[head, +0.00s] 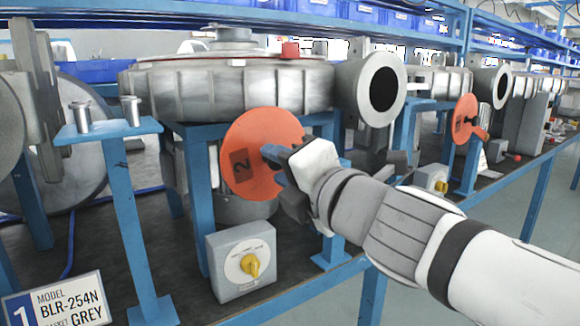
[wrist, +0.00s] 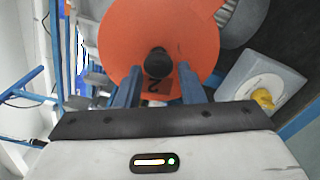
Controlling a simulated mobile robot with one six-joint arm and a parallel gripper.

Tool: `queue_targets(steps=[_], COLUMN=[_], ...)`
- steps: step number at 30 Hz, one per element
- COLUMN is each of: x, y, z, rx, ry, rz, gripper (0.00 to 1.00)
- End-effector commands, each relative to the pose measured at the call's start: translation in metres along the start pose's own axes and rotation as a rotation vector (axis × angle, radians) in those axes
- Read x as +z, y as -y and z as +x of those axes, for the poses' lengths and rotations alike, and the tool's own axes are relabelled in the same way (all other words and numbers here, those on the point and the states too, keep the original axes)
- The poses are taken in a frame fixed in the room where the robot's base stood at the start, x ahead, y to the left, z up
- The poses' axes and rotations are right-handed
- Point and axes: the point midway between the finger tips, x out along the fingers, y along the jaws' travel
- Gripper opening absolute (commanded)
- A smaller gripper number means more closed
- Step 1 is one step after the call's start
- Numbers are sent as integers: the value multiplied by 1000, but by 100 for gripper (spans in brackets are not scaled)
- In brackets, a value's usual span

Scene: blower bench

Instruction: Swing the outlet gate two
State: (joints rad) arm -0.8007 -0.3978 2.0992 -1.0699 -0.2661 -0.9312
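Gate two is an orange disc (head: 252,152) with a dark label reading 2, below the blower's outlet flange (head: 372,88) in the head view. The round grey-rimmed outlet with its dark opening is uncovered. In the wrist view the disc (wrist: 160,30) fills the upper middle, with a black knob (wrist: 157,62) on its face. My gripper (wrist: 158,82) is open, with one blue finger on each side of the knob and visible gaps between.
A grey box with a yellow rotary switch (head: 241,262) stands below the disc. Another orange disc (head: 464,118) is at the right blower. A blue stand (head: 108,132) and a BLR-254N sign (head: 56,302) are at the left.

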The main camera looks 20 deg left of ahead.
Motion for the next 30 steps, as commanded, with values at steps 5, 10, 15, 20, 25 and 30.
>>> queue_targets(steps=[5, 10, 15, 20, 25, 30], x=[2, 2, 5, 14, 26, 35], y=[0, 1, -6, -27, -56, -80], z=[-1, -1, -1, -1, -2, -2], rx=[-2, -3, -2, -1, 2, 8], ry=[5, 7, 7, 7, 6, 4], rz=[1, 1, 1, 0, 1, 0], gripper=[50, 50, 50, 50, 50, 51])
